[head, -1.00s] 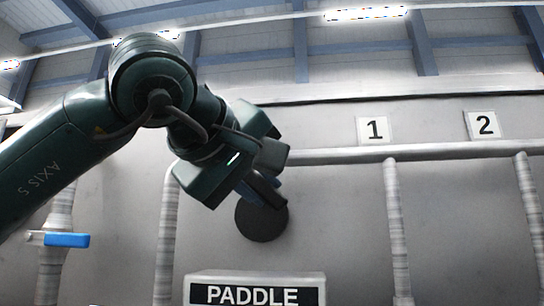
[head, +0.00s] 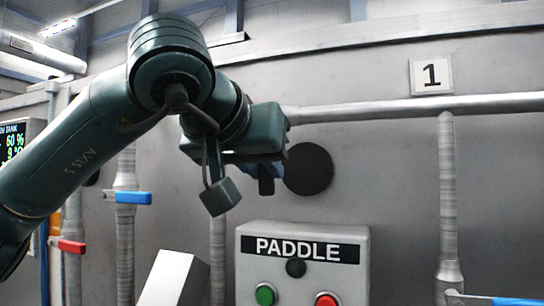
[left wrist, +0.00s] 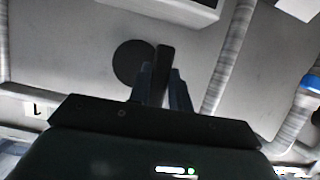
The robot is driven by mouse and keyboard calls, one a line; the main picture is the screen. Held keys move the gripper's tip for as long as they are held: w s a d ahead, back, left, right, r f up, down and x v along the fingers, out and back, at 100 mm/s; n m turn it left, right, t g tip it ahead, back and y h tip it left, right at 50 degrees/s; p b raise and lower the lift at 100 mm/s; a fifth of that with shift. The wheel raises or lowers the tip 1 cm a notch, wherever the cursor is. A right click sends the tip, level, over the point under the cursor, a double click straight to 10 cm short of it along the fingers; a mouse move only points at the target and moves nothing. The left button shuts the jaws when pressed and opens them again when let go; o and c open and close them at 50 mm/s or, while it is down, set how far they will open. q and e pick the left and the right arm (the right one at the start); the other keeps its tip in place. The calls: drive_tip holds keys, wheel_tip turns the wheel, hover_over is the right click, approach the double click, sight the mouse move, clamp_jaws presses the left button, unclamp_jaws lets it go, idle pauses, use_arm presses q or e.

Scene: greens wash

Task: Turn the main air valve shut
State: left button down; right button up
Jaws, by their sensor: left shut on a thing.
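A round black disc (head: 308,168) sits on the grey wall, and a dark bar (left wrist: 164,58) stands beside it in the left wrist view. I cannot tell whether this is the main air valve; no label for it shows. My left gripper (head: 270,182) is at the disc's left side in the head view. In the left wrist view my left gripper (left wrist: 160,85) is shut on the dark bar, with a finger on either side of it. The disc (left wrist: 133,62) also shows there. My right gripper is out of view.
A PADDLE box (head: 345,281) with green and red buttons stands below the disc. Blue (head: 133,198) and red (head: 71,246) valve levers are on pipes at left. A screen (head: 16,140) is at the far left. Another blue lever (head: 515,301) is at lower right.

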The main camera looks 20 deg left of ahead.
use_arm(q)
drive_tip(key=shift+a+m, duration=0.25)
drive_tip(key=shift+m, duration=0.05)
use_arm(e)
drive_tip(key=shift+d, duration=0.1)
use_arm(q)
drive_tip(key=c, duration=1.3)
unclamp_jaws()
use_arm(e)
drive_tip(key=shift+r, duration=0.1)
use_arm(q)
drive_tip(key=b+v, duration=0.2)
drive_tip(key=v, duration=1.1)
drive_tip(key=shift+s+d, duration=0.1)
drive_tip(key=shift+d, duration=0.05)
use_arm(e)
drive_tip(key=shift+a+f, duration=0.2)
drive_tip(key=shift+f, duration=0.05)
